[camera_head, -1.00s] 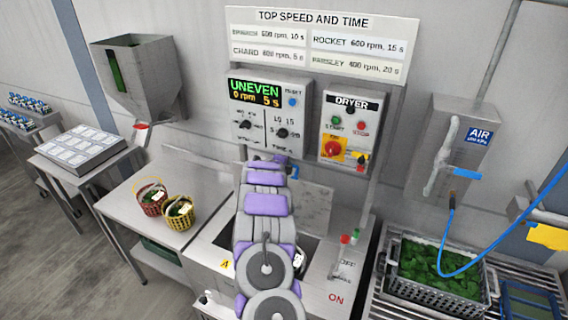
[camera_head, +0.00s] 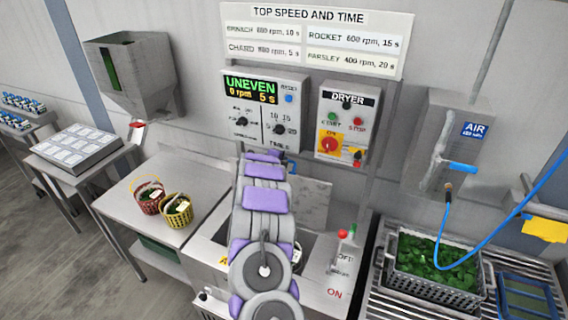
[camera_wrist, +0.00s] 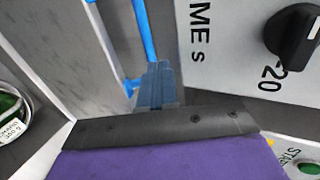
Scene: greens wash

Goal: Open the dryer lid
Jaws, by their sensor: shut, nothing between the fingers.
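The dryer lid is a grey metal panel (camera_head: 308,203) standing raised behind the dryer's top (camera_head: 318,262), below the control boxes. In the wrist view the lid (camera_wrist: 62,45) fills the upper left, with a blue bar handle (camera_wrist: 144,32) along its edge. My gripper (camera_wrist: 157,82) is shut and empty, its tips close to the handle; I cannot tell whether they touch. In the head view my arm hides the gripper and much of the dryer opening. A labelled container with greens (camera_wrist: 12,108) shows at the wrist view's left edge, below the lid.
A control box with display "UNEVEN, 0 rpm, 5 s" (camera_head: 265,115) and a DRYER switch box (camera_head: 345,125) hang close behind. Two baskets (camera_head: 150,197) (camera_head: 177,212) stand on the left table. A crate of greens (camera_head: 440,265) and a blue hose (camera_head: 468,262) are on the right.

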